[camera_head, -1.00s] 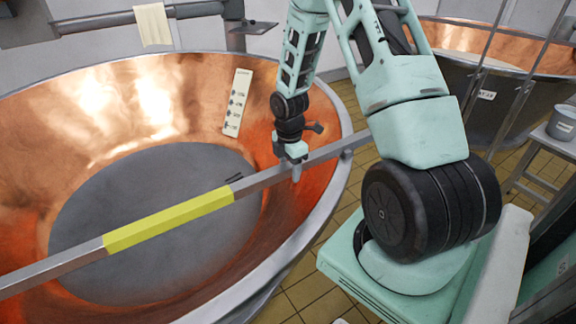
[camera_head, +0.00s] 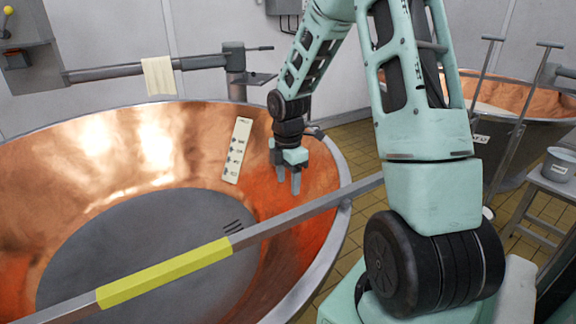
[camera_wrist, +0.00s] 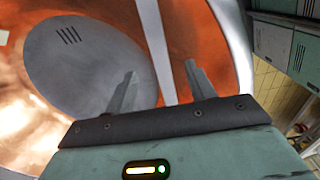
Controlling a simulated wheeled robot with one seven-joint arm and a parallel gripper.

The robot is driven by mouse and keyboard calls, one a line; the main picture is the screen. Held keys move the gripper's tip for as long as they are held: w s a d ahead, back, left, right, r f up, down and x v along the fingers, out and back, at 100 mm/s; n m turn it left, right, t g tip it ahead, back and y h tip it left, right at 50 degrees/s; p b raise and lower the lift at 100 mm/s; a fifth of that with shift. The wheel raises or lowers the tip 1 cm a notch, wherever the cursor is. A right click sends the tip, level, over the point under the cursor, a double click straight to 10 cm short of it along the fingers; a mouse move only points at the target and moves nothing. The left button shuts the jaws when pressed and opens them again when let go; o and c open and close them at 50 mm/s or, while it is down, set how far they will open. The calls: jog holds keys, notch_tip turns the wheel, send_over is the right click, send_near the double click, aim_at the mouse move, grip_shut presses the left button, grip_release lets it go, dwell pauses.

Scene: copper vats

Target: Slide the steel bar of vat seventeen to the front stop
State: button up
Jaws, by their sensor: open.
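The steel bar (camera_head: 297,215) lies across the copper vat (camera_head: 150,140), resting on its rim, with a yellow section (camera_head: 165,273) in its middle. The bar also shows in the wrist view (camera_wrist: 155,45), running between my fingers in the picture. My gripper (camera_head: 289,188) is open and empty. In the head view it is over the vat's inside, apart from the bar, near the bar's right part. In the wrist view my fingertips (camera_wrist: 161,72) stand on either side of the bar. The vat's number is not seen.
A white scale plate (camera_head: 237,150) is on the vat's inner wall. A horizontal pipe with a cloth (camera_head: 158,76) runs behind the vat. Another copper vat (camera_head: 500,92) is at the back right. A grey bucket (camera_head: 559,164) stands on a small table at the right.

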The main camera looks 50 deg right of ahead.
jog(key=shift+r, duration=1.95)
